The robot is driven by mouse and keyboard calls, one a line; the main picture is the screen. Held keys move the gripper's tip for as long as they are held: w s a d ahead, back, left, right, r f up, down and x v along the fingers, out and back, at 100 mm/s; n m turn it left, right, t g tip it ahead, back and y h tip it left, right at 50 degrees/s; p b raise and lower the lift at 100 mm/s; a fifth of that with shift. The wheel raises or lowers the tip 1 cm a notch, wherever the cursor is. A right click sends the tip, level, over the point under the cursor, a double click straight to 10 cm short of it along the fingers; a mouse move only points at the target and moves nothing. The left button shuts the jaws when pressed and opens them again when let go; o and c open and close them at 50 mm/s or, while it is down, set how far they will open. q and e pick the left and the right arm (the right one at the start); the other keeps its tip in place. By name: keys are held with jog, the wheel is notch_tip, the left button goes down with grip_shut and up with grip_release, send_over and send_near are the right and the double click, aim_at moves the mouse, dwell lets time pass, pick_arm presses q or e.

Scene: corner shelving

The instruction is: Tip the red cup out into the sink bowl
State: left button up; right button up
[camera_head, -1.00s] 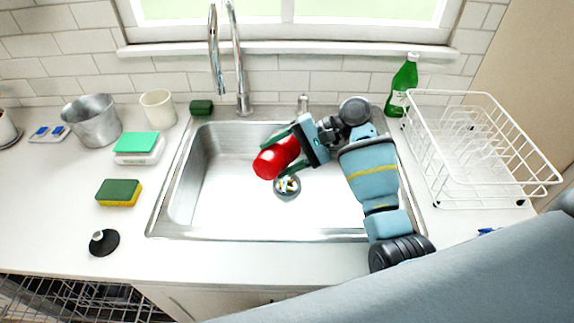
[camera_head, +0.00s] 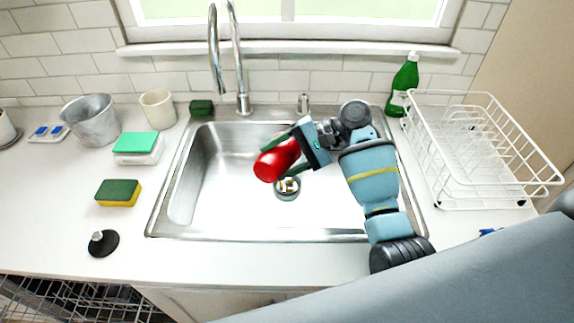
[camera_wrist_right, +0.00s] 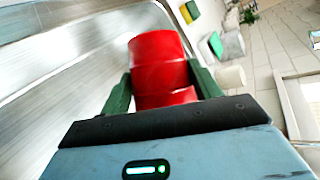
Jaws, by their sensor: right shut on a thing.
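The red cup (camera_head: 277,159) is tilted over the sink bowl (camera_head: 230,205), its lower end toward the lower left in the head view. My right gripper (camera_head: 291,152) is shut on the cup, with one green finger on each side. The right wrist view shows the red cup (camera_wrist_right: 160,65) between the two fingers of my right gripper (camera_wrist_right: 162,85). Small pale and brownish bits (camera_head: 289,185) lie at the drain below the cup. The inside of the cup is hidden. My left gripper is not in view.
A tall faucet (camera_head: 239,70) stands behind the sink. A white dish rack (camera_head: 475,150) and green bottle (camera_head: 404,85) stand to the right. Sponges (camera_head: 119,192), a metal bucket (camera_head: 92,122), a cream cup (camera_head: 158,108) and a black stopper (camera_head: 104,243) are on the left counter.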

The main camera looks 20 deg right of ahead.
aim_at(274, 181)
jog(key=shift+s+a+f+n+t+h, duration=0.3)
jog(key=shift+f+n+t+h, duration=0.1)
jog(key=shift+h, duration=0.1)
jog(key=shift+s+a+f+n+t+h, duration=0.2)
jog(key=shift+s+f+n+t+h, duration=0.1)
jog(key=shift+f+n+h, duration=0.15)
jog(key=shift+s+a+f+n+t+h, duration=0.35)
jog(key=shift+s+f+t+h, duration=0.1)
jog(key=shift+f+h, duration=0.1)
jog(key=shift+s+a+f+n+t+h, duration=0.3)
jog(key=shift+s+f+t+h, duration=0.05)
jog(key=shift+f+t+h, duration=0.15)
jog(key=shift+s+a+r+n+t+h, duration=0.2)
jog(key=shift+s+a+n+t+h, duration=0.35)
jog(key=shift+n+t+h, duration=0.6)
jog(key=shift+s+a+r+n+t+h, duration=0.15)
jog(key=shift+s+a+n+t+h, duration=0.55)
jog(key=shift+t, duration=0.85)
jog(key=shift+s+a+r+n+t+h, duration=0.2)
jog(key=shift+s+a+n+t+h, duration=0.15)
jog(key=shift+n+t+h, duration=0.85)
